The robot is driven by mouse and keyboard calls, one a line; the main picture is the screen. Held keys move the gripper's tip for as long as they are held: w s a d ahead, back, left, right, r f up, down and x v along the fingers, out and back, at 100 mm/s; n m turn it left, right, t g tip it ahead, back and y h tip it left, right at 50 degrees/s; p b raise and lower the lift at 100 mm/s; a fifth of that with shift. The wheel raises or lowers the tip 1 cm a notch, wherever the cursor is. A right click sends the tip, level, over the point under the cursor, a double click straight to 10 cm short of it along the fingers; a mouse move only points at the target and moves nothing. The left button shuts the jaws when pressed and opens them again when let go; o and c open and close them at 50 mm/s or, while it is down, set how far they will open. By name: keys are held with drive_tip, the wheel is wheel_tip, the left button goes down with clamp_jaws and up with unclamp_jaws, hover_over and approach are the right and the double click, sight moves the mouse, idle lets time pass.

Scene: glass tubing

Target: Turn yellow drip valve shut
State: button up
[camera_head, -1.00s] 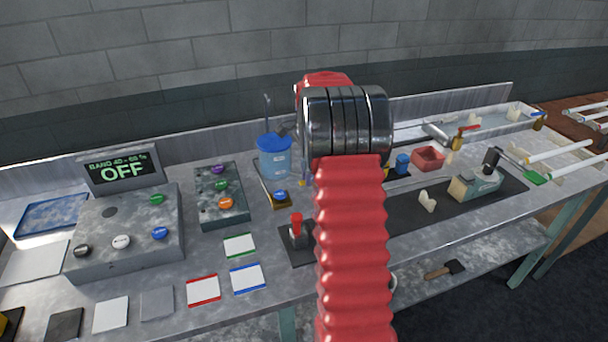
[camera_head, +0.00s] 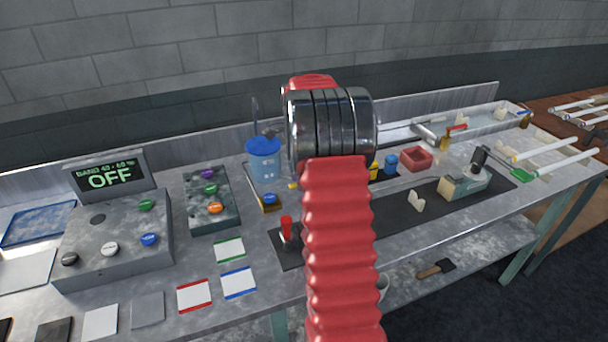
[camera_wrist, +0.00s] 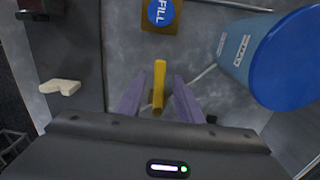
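The yellow drip valve's handle (camera_wrist: 159,88) is a narrow bar in the middle of the wrist view, pointing up in the picture. My gripper (camera_wrist: 153,93) is open. Its two purple fingers stand on either side of the handle, with a visible gap on each side. In the head view my red arm and dark wrist hide the gripper. A small yellow bit (camera_head: 292,184) shows just left of the arm there; I cannot tell whether it is the valve.
The blue-lidded tank (camera_wrist: 285,60) stands close on the right in the wrist view. A blue FILL button (camera_wrist: 161,12) lies beyond the handle. A pale hook-shaped piece (camera_wrist: 60,87) is at left. A red lever (camera_head: 287,230) stands left of my arm.

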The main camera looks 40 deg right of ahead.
drive_tip(key=shift+w+r, duration=0.15)
drive_tip(key=shift+r, duration=0.25)
wheel_tip(320, 180, up, 13)
idle(0.4)
drive_tip(key=shift+c, duration=0.5)
